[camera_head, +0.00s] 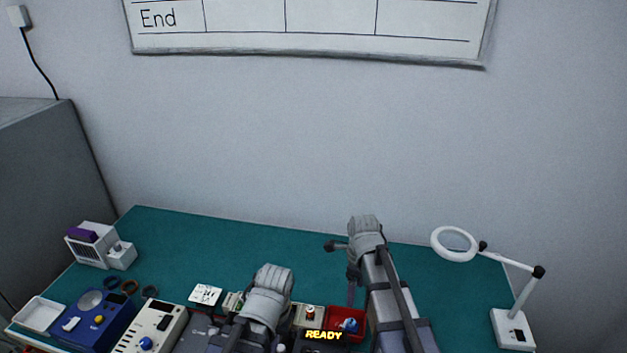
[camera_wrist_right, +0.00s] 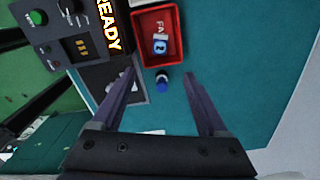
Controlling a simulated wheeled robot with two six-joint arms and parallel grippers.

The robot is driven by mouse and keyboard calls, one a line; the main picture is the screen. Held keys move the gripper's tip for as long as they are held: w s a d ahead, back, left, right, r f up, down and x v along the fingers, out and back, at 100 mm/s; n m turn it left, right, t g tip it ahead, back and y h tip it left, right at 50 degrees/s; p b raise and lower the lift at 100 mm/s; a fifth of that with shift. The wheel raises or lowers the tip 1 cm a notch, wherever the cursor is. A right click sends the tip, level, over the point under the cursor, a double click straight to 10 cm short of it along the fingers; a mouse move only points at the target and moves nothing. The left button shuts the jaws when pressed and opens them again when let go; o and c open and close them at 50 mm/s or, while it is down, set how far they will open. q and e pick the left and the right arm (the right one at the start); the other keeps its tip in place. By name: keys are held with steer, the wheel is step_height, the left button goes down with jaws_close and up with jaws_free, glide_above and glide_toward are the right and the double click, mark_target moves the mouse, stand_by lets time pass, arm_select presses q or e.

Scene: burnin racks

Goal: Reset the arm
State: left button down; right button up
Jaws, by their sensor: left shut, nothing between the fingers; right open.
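My right gripper (camera_wrist_right: 158,78) is open in the right wrist view, its two dark fingers spread with nothing held between them. My left arm (camera_head: 268,295) is bent over the front middle of the table. Its gripper is mostly hidden behind the arm and is shut with nothing in it.
A red bin (camera_wrist_right: 150,15) holds a blue-and-white piece (camera_wrist_right: 160,45). A panel reading READY (camera_head: 324,336) stands beside it. A blue device (camera_head: 90,318), cream device (camera_head: 150,328) and white tray (camera_head: 38,315) stand left; a magnifier lamp (camera_head: 512,328) stands right. The back of the green mat (camera_head: 220,240) is clear.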

steer(key=s+a+f+n+b, duration=0.1)
steer(key=s+a+n, duration=0.1)
steer(key=n, duration=0.2)
steer(key=s+a+f+n+b, duration=0.1)
steer(key=s+a+n, duration=0.1)
steer(key=n, duration=0.3)
steer(key=s+a+f+n+b, duration=0.2)
steer(key=s+n, duration=0.1)
steer(key=n, duration=0.2)
steer(key=shift+s+a+f+h, duration=0.1)
steer(key=shift+s+a+h, duration=0.1)
steer(key=shift+a+h, duration=0.1)
steer(key=s+a+f+n+b, duration=0.1)
steer(key=s+n, duration=0.1)
steer(key=n, duration=0.2)
steer(key=s+a+n+b, duration=0.1)
steer(key=s+n, duration=0.1)
steer(key=n, duration=0.2)
steer(key=s+a+f+n+b, duration=0.1)
steer(key=s+n, duration=0.1)
steer(key=n, duration=0.2)
steer(key=shift+a+f+h, duration=0.2)
steer(key=shift+f+h, duration=0.1)
steer(key=shift+f, duration=0.05)
steer(key=shift+s+a+f+n, duration=0.2)
steer(key=shift+s+n, duration=0.25)
steer(key=shift+n, duration=0.65)
steer(key=shift+r, duration=0.15)
